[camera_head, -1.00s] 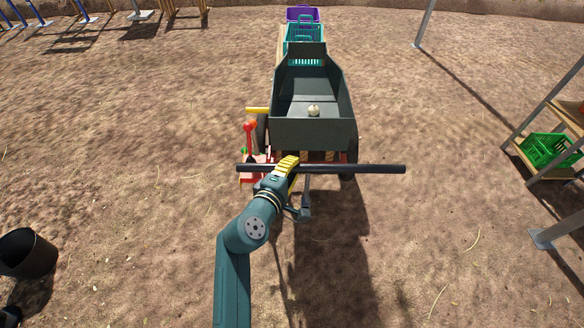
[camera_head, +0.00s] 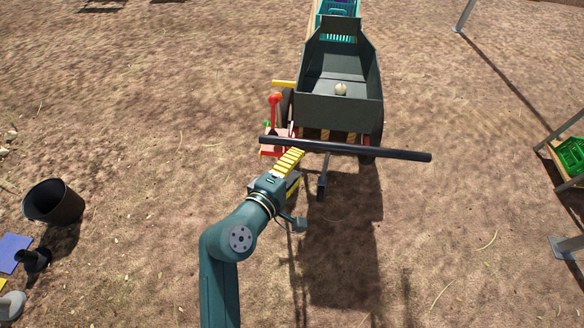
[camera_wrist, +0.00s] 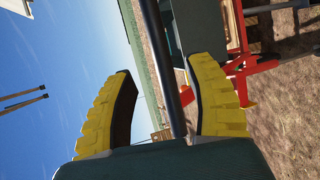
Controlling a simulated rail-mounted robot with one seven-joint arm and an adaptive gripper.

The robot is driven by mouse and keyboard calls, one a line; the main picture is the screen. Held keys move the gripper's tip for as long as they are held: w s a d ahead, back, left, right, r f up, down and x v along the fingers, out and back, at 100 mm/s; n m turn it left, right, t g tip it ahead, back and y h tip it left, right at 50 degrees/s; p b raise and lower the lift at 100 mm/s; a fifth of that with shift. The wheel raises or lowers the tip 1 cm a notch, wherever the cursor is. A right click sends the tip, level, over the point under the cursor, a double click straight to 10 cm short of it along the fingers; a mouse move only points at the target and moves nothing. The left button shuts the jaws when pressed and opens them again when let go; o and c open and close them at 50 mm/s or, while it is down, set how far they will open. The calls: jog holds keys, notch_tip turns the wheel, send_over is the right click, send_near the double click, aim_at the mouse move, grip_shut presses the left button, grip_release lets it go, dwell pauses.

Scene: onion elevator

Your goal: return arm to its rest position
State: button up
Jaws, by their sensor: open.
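My gripper (camera_head: 290,160) has yellow ribbed fingers and shows near the middle of the head view, at the end of my teal arm. Its fingertips are just below a long black bar (camera_head: 380,152) that crosses in front of the grey elevator hopper (camera_head: 338,108). In the wrist view my gripper (camera_wrist: 158,75) has its two fingers wide apart, with nothing clamped. The black bar (camera_wrist: 165,70) appears between the fingers there; I cannot tell how far beyond them it lies.
A round pale onion (camera_head: 340,89) lies in the hopper. A black bucket (camera_head: 53,202) is on the ground at left. A shelf with a green crate (camera_head: 573,155) stands at right. Open ground lies on both sides.

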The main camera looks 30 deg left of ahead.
jog(key=shift+v, duration=1.1)
jog(key=w+d+r+m+t+h+p, duration=0.1)
jog(key=w+d+r+m+h+p, duration=0.3)
jog(key=d+r, duration=0.65)
jog(key=d+r+m+t+h+b, duration=0.1)
jog(key=d+r+m, duration=0.4)
jog(key=d+r, duration=0.55)
jog(key=s+d+r+m+t+p, duration=0.1)
jog(key=s+d+r+m+t, duration=0.1)
jog(key=s+d+r+m, duration=0.4)
jog(key=s+a+r+m+t+y, duration=0.25)
jog(key=s+r+m+y, duration=0.2)
jog(key=r, duration=0.45)
notch_tip(320, 180, up, 38)
jog(key=p, duration=3.8)
jog(key=shift+d+p, duration=0.3)
jog(key=shift+d, duration=0.05)
